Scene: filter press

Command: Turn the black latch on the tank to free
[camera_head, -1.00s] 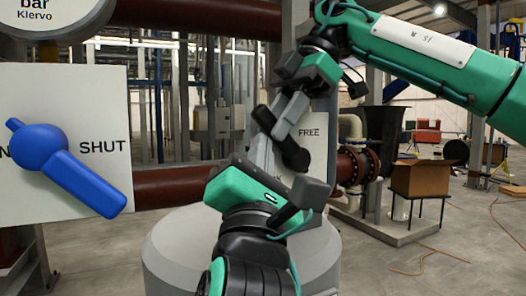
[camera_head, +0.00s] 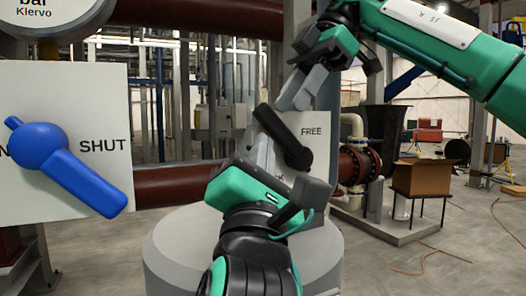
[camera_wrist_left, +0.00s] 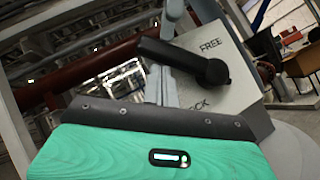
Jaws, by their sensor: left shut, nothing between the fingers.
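The black latch (camera_head: 283,137) sits on a pale plate (camera_head: 318,150) on the tank. FREE is printed at the plate's upper right; LOCK, lower down, is partly hidden. The latch arm slants from its lower-right pivot to the upper left, towards neither word. The latch also shows in the left wrist view (camera_wrist_left: 185,60). My left gripper (camera_head: 262,150) is shut and empty, just below and left of the latch; I cannot tell whether it touches. My right gripper (camera_head: 292,102) is above and right of the latch, apparently clear of it. I cannot tell its finger gap.
A blue handle (camera_head: 80,180) on a white panel marked SHUT stands at the left. A grey cylindrical tank (camera_head: 180,255) is below my left gripper. A dark red pipe (camera_head: 170,187) runs behind. A cardboard box (camera_head: 420,178) stands on a small table at the right.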

